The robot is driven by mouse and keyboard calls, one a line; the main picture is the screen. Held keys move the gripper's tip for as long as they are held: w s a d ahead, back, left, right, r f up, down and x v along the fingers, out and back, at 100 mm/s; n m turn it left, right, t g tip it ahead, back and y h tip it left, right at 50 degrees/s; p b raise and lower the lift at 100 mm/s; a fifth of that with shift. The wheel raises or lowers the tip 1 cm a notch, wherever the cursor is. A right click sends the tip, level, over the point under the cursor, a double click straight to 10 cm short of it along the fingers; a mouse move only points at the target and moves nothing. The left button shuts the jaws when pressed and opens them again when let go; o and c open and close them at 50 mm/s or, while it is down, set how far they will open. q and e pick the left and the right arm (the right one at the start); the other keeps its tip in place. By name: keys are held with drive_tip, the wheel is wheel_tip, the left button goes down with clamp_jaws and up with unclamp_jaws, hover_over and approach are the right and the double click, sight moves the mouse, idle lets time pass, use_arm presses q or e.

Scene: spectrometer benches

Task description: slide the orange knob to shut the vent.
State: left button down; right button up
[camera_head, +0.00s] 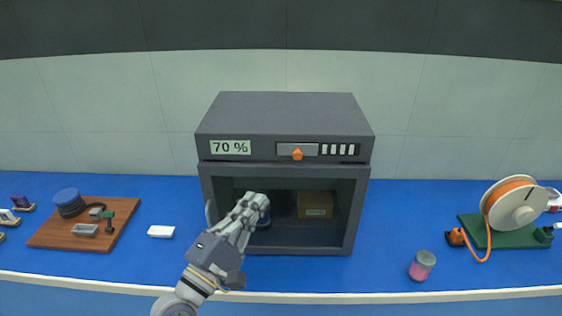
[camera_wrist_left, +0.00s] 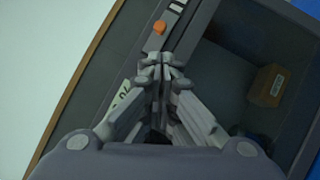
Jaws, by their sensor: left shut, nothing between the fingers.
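The dark grey cabinet (camera_head: 285,112) stands on the blue bench. The orange knob also shows in the left wrist view (camera_wrist_left: 160,27), beyond the fingertips. My left gripper (camera_head: 259,200) is shut and empty, in front of the cabinet, below and left of the knob in the head view. In the left wrist view its closed fingertips (camera_wrist_left: 162,64) are apart from the knob. My right gripper is out of view.
The cabinet's front is open, with a brown box (camera_head: 315,205) inside. A 70 % display (camera_head: 230,147) is left of the knob. A wooden board (camera_head: 68,234), a white block (camera_head: 161,231), a pink jar (camera_head: 421,265) and a reel (camera_head: 514,204) stand on the bench.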

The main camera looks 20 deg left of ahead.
use_arm(q)
drive_tip(key=shift+d+r, duration=0.1)
drive_tip(key=shift+r, duration=0.1)
drive_tip(key=p, duration=0.4)
approach(288, 153)
drive_tip(key=x, duration=0.4)
drive_tip(key=shift+w+d+r, duration=0.15)
drive_tip(key=shift+r, duration=0.05)
drive_tip(key=shift+w, duration=0.35)
drive_tip(key=shift+d, duration=0.1)
